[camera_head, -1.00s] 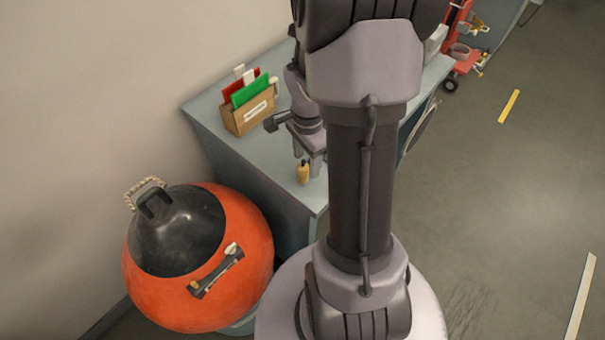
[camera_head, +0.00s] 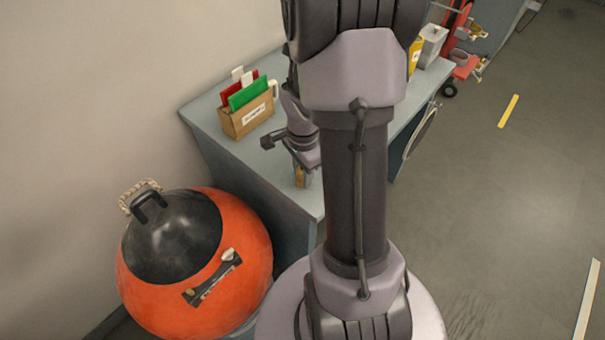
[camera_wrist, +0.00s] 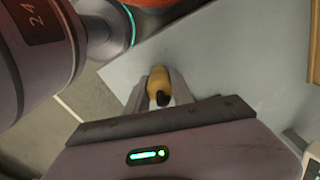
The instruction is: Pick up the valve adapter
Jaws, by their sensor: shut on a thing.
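The valve adapter (camera_wrist: 158,82) is a small tan, brass-coloured piece with a dark end. In the wrist view it sits between the two fingers of my gripper (camera_wrist: 157,92), which is shut on it. In the head view my gripper (camera_head: 301,178) is low over the near corner of the grey bench (camera_head: 240,165), and the adapter (camera_head: 300,177) shows as a small tan patch between the fingers. Whether it still touches the bench top is hard to tell. My arm hides part of the bench.
A cardboard box (camera_head: 246,122) with red and green folders stands on the bench behind my gripper. A big orange ball-shaped container (camera_head: 240,270) with a black top stands left of the bench. A grey container (camera_head: 432,46) and a yellow item (camera_head: 415,55) are at the bench's far end.

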